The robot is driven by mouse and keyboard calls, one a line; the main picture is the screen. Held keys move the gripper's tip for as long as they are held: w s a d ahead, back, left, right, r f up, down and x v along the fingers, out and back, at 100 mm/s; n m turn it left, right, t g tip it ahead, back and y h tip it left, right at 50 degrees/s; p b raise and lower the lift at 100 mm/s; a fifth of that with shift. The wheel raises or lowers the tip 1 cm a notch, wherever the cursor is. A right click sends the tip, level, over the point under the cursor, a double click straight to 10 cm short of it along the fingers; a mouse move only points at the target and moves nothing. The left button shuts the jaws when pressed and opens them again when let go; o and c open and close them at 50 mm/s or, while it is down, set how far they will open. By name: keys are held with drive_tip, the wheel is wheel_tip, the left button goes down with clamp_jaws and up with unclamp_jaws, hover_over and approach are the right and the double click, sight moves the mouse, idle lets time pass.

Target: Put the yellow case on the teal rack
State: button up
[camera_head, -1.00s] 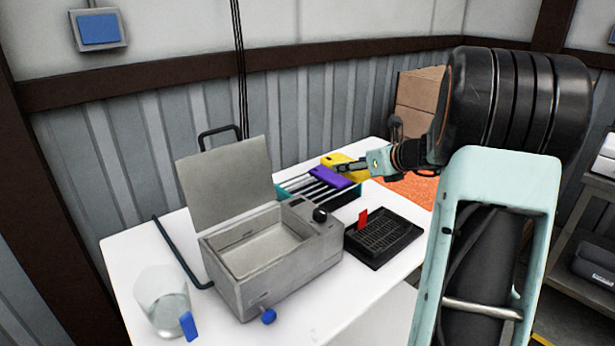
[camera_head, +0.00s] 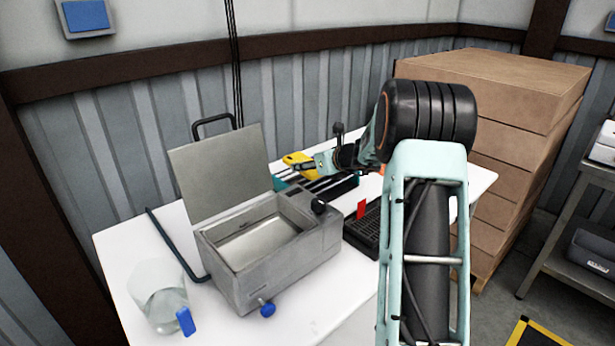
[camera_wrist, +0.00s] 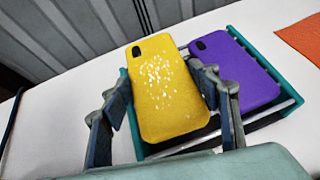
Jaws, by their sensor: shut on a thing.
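The yellow case (camera_head: 297,159) is between the fingers of my gripper (camera_head: 310,165), at the back left of the teal rack (camera_head: 281,184). In the wrist view the yellow case (camera_wrist: 165,95) has its back with pale speckles facing the camera. My gripper (camera_wrist: 163,98) is shut on its two sides. The case overlaps the left part of the rack (camera_wrist: 284,82) in this view; whether it touches the rack I cannot tell. A purple case (camera_wrist: 235,72) lies on the rack just to its right. My arm hides part of the rack in the head view.
A grey bath with an open lid (camera_head: 270,245) stands left of the rack. A black tray with a red tab (camera_head: 362,225) is in front. A clear beaker (camera_head: 160,295) is near the front left. Stacked cartons (camera_head: 500,90) stand right. An orange mat (camera_wrist: 302,38) lies beyond the rack.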

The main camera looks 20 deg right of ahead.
sight(307, 182)
drive_tip(key=shift+w+a+f, duration=0.15)
drive_tip(key=shift+f, duration=0.15)
drive_tip(key=f, duration=0.2)
drive_tip(key=shift+w+a+f+b, duration=0.1)
drive_tip(key=shift+w+f+b, duration=0.15)
drive_tip(key=shift+f+b, duration=0.1)
drive_tip(key=shift+f, duration=0.4)
drive_tip(key=shift+f, duration=0.2)
drive_tip(key=o, duration=1.1)
drive_tip(key=shift+r, duration=0.1)
